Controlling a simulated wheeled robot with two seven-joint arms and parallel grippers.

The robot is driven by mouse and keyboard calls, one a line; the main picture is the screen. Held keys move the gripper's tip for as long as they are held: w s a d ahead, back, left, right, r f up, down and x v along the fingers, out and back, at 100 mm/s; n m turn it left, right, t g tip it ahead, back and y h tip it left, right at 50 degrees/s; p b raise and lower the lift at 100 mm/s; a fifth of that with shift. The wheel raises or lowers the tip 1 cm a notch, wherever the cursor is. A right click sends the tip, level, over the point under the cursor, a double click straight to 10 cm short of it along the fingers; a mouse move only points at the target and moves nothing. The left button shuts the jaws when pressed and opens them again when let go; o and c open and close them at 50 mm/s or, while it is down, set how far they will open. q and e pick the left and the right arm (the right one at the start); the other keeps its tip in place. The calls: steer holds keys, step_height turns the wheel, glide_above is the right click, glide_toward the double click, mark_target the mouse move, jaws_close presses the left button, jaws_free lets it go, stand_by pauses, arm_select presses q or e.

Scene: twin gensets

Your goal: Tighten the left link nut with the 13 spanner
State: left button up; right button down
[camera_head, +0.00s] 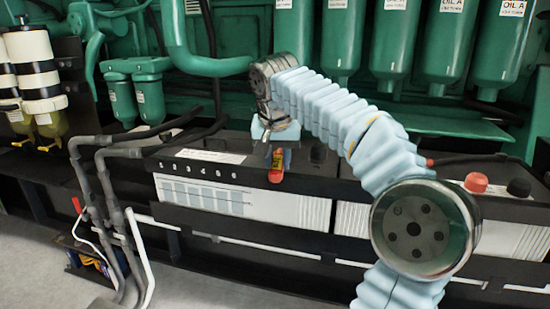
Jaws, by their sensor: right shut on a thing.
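My right gripper (276,148) points down over the left battery (200,161), at the right part of its top. The left link nut cannot be made out; the gripper and arm cover part of the battery top. My left gripper is not in view.
The right battery (500,231) has a red cap (476,182) and a black cap (519,187). Green OIL A canisters (445,45) hang behind my arm. Grey pipes (103,190) run down at the left. A tool box (88,251) stands on the floor.

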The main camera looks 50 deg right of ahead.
steer(key=shift+d+f, duration=0.1)
steer(key=shift+f, duration=0.2)
stand_by(0.4)
steer(key=shift+f+b, duration=0.6)
steer(key=c, duration=1.5)
jaws_free()
jaws_close()
steer(key=shift+w+a+m+g+p, duration=0.15)
steer(key=shift+w+a+m+p, duration=0.1)
steer(key=shift+w+m, duration=0.25)
steer(key=shift+w+a+m+g+p, duration=0.15)
steer(key=shift+w+a+m, duration=0.1)
steer(key=shift+w+m, duration=0.2)
steer(key=shift+w, duration=0.1)
